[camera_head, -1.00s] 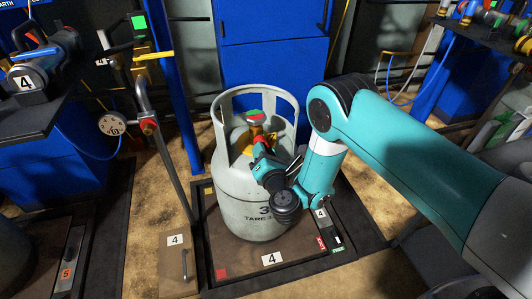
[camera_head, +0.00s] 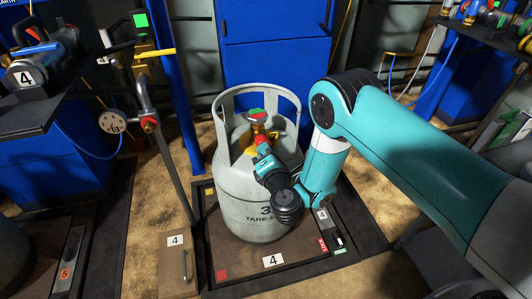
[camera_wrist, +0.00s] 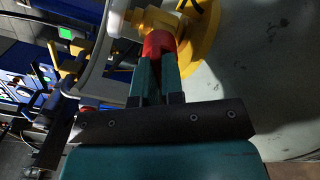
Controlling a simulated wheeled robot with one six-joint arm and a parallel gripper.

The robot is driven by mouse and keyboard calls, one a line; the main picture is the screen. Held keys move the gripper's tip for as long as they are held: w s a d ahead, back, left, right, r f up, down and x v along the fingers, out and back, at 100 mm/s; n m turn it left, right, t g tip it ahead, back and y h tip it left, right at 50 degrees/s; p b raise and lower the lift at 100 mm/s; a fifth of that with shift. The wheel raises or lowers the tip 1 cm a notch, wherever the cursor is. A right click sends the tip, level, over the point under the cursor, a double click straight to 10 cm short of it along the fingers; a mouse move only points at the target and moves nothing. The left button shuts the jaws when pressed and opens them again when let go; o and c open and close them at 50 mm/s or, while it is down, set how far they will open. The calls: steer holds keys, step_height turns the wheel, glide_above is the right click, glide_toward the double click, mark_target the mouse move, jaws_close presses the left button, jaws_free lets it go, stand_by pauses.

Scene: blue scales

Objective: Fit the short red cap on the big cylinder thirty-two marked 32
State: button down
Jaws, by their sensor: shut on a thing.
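The big grey cylinder (camera_head: 245,208) stands upright on a scale platform, with "3" and "TARE" partly visible on its front. Its brass-yellow valve, topped by a red and green handwheel (camera_head: 257,114), sits inside the collar. My gripper (camera_head: 262,143) is inside the collar, beside the valve. In the wrist view, my gripper (camera_wrist: 156,62) is shut on the short red cap (camera_wrist: 158,43). The cap is against the end of the yellow valve outlet (camera_wrist: 150,20). I cannot tell how far the cap is over the outlet.
The scale platform (camera_head: 225,262) carries a "4" label and a dark frame. A pipe stand with a round gauge (camera_head: 112,122) rises left of the cylinder. A blue cabinet (camera_head: 275,70) stands behind. Shelves with fittings are at left and right.

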steer(key=shift+f+m+b, duration=0.1)
steer(key=shift+m+b, duration=0.4)
steer(key=shift+m, duration=0.1)
steer(key=shift+m+b, duration=0.3)
steer(key=shift+m, duration=0.2)
steer(key=c, duration=1.1)
jaws_free()
steer(key=shift+d, duration=0.1)
